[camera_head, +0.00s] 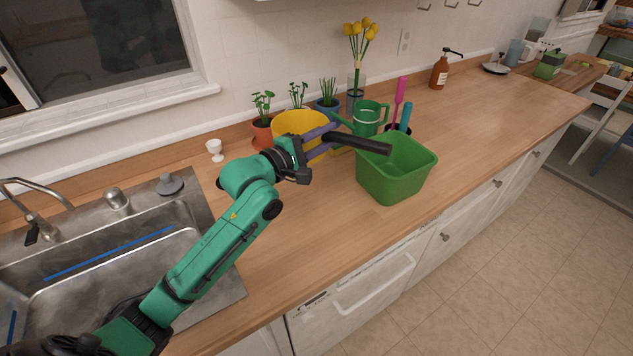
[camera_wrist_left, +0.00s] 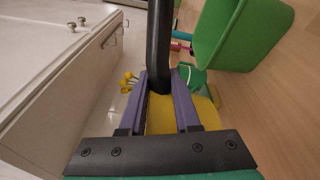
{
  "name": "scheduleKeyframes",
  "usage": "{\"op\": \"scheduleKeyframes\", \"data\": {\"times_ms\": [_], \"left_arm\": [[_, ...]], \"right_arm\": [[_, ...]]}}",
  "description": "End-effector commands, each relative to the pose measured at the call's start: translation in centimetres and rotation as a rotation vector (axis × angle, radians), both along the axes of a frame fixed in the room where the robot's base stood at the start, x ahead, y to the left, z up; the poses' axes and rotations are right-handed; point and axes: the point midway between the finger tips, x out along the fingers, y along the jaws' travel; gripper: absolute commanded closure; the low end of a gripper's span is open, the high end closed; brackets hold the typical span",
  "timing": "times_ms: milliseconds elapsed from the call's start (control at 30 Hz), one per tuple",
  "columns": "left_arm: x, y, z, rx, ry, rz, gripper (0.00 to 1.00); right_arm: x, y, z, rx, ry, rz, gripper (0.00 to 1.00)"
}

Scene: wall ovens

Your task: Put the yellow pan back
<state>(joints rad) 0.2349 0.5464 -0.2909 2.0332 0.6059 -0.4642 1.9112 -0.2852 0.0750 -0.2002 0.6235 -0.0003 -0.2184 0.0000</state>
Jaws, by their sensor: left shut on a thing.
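The yellow pan (camera_head: 296,122) is at the back of the wooden counter, behind my left gripper. Its black handle (camera_head: 362,145) sticks out to the right, its end over the near green bin. My left gripper (camera_head: 325,137) has purple fingers shut on the handle. In the left wrist view, the handle (camera_wrist_left: 160,45) runs up between the two fingers (camera_wrist_left: 160,98), with yellow of the pan (camera_wrist_left: 160,118) below it. I cannot tell whether the pan rests on the counter or hangs just above it. My right gripper is not in view.
A green bin (camera_head: 405,175) stands right of the pan. Behind are a green watering can (camera_head: 369,116), potted plants (camera_head: 262,130), and a vase of yellow flowers (camera_head: 356,90). A sink (camera_head: 100,270) is at left. The counter (camera_head: 500,110) is clear further right.

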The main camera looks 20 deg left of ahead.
Motion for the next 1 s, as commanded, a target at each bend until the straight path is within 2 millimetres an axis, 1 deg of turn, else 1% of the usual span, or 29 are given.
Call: {"op": "scheduleKeyframes", "data": {"times_ms": [33, 67, 100, 167, 200, 267, 333, 433, 533, 600, 667, 800, 933, 967, 1000], "left_arm": [[-0.1, 0.1, -1.6, 0.002, 0.005, 0.001, 1.0], [0.0, 0.1, -2.5, 0.002, 0.003, 0.002, 1.0], [0.0, 0.1, -3.8, 0.003, 0.004, 0.002, 1.0], [0.0, 0.1, -5.8, 0.004, 0.002, 0.002, 1.0], [0.0, 0.1, -7.1, 0.004, 0.002, 0.002, 1.0], [0.0, 0.1, -9.0, 0.003, 0.001, 0.002, 1.0], [0.0, 0.1, -10.6, 0.003, -0.001, 0.002, 1.0], [0.0, 0.1, -11.9, 0.001, -0.004, 0.001, 1.0], [0.0, 0.1, -13.8, 0.002, -0.003, 0.001, 1.0], [0.0, 0.1, -15.0, 0.001, -0.004, 0.002, 1.0], [0.0, 0.1, -15.5, 0.001, -0.005, 0.001, 1.0], [0.0, 0.1, -15.6, -0.001, -0.006, 0.001, 1.0], [0.0, 0.1, -15.8, -0.001, -0.005, 0.0, 1.0], [-0.1, 0.1, -15.9, 0.0, -0.002, 0.001, 0.62], [-0.1, 0.1, -15.9, 0.001, -0.003, 0.001, 0.46]], "right_arm": [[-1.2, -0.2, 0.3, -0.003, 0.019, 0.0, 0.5], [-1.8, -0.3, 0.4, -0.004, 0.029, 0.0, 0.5], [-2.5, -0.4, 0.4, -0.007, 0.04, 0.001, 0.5], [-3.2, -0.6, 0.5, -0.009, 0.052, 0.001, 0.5], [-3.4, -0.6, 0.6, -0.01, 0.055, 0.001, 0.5], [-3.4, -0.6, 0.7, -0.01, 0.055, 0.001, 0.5], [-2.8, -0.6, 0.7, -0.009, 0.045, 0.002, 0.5], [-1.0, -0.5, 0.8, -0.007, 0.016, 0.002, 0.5], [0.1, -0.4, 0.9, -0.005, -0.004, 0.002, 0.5], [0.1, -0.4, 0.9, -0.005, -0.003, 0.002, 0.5], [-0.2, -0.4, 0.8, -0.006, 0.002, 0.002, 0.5], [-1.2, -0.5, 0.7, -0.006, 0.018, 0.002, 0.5], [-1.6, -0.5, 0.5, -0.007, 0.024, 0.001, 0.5], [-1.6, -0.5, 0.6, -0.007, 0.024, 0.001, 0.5], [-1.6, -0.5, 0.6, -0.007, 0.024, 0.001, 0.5]]}}
